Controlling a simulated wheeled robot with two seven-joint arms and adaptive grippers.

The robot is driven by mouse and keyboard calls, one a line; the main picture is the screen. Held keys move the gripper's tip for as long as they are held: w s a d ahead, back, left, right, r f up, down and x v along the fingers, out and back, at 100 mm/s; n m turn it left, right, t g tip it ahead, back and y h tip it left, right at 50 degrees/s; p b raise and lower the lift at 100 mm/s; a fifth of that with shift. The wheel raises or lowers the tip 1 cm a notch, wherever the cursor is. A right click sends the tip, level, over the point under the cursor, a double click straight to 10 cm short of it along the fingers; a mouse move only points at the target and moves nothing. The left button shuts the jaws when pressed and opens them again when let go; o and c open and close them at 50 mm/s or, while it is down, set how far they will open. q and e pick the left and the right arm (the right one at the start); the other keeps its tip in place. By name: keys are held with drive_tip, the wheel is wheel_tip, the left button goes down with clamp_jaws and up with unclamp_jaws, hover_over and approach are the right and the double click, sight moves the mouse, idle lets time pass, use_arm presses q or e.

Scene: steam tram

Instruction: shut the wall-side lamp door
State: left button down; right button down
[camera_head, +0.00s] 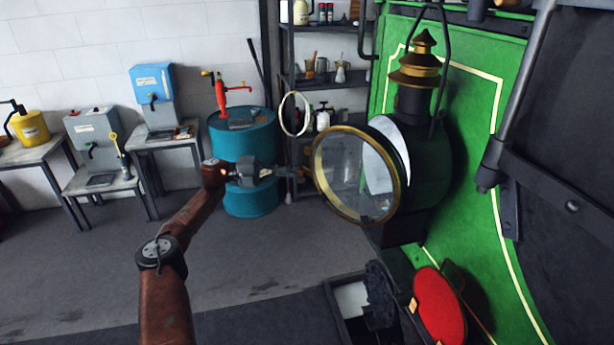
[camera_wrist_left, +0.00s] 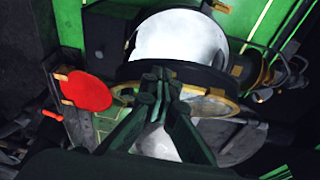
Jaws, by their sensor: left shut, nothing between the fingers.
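The lamp (camera_head: 430,150) is black with a brass chimney top, mounted on the green panel. Its round glass door, with a brass rim (camera_head: 355,218), stands open, swung away from the body, and the white reflector (camera_head: 385,158) shows behind it. My left gripper (camera_head: 290,173) is shut and empty, just left of the door's rim; I cannot tell whether they touch. In the left wrist view the shut fingers (camera_wrist_left: 157,75) lie in front of the brass-rimmed door (camera_wrist_left: 215,106), with the white reflector (camera_wrist_left: 180,38) beyond. My right gripper is not in view.
A red disc (camera_head: 440,305) stands below the lamp. A teal drum (camera_head: 245,195) with a red pump and a dark shelf (camera_head: 330,85) stand behind. Tables (camera_head: 165,140) with dispensers line the white wall. The grey floor at left is clear.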

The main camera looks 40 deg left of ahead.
use_arm(q)
drive_tip(key=shift+w, duration=0.35)
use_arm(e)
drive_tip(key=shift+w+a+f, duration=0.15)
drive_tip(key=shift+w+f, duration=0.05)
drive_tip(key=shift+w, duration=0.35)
use_arm(q)
drive_tip(key=shift+a, duration=0.15)
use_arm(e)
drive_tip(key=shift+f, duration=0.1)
